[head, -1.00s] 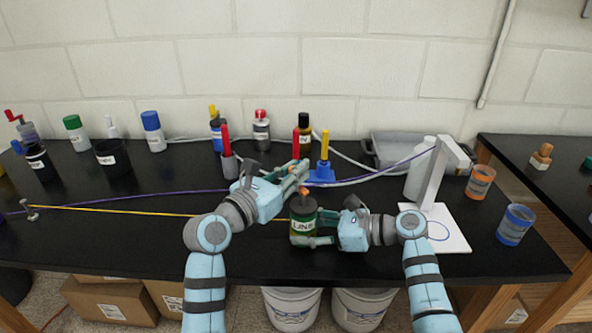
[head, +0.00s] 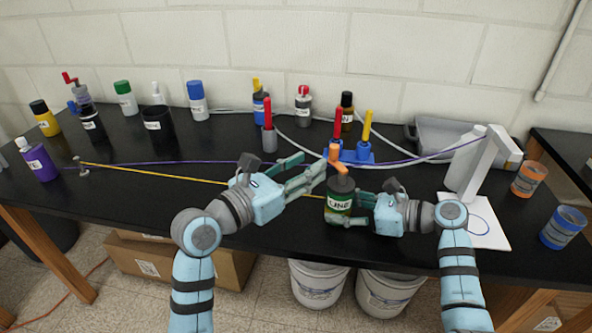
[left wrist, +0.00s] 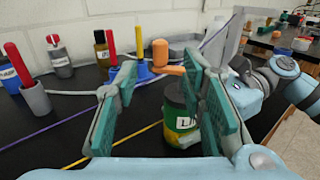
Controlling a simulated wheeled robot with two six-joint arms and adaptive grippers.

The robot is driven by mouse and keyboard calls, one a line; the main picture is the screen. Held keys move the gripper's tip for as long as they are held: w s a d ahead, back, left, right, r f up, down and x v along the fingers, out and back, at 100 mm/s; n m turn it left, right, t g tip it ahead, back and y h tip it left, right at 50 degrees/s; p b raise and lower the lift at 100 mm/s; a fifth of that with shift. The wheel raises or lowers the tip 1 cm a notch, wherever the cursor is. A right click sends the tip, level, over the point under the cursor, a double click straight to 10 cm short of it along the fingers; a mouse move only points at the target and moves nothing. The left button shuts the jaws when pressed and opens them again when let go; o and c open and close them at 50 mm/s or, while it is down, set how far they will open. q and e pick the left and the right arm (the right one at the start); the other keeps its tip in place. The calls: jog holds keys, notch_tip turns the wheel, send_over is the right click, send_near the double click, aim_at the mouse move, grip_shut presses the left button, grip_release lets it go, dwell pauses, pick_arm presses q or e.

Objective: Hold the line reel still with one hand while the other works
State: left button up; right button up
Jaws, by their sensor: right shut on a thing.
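The line reel (head: 340,203), a dark green cylinder with a "LINE" label, stands upright near the table's front edge. An orange crank (head: 338,158) sits on its top. My right gripper (head: 342,213) is shut on the reel from the right, one finger across its front. My left gripper (head: 314,166) is open and empty, just left of the crank at about its height. In the left wrist view the crank (left wrist: 162,55) and reel (left wrist: 178,112) show between and beyond the open fingers, the reel partly hidden by the right-hand finger. A yellow line (head: 150,174) runs from a metal post (head: 83,172) toward the reel.
A purple line (head: 200,162) crosses behind the grippers to a white stand (head: 490,170). A blue holder (head: 352,156) with red and yellow sticks stands behind the reel. Several bottles line the back. Orange (head: 528,180) and blue (head: 562,228) cups stand right. The front left table is clear.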

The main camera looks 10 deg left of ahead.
pick_arm(q)
jog(key=v, duration=0.3)
jog(key=m+g+h, duration=0.4)
jog(key=g, duration=0.2)
send_near(334, 159)
jog(key=w+a, duration=0.3)
jog(key=w+d, duration=0.1)
jog(key=d, duration=0.3)
jog(key=w+d+m+g+h, duration=0.1)
jog(key=d, duration=0.2)
jog(key=w+d+r+m+h, duration=0.1)
jog(key=d, duration=0.3)
jog(key=shift+w+d+g, duration=0.1)
jog(key=shift+d+g, duration=0.2)
jog(key=shift+c, duration=0.2)
grip_shut()
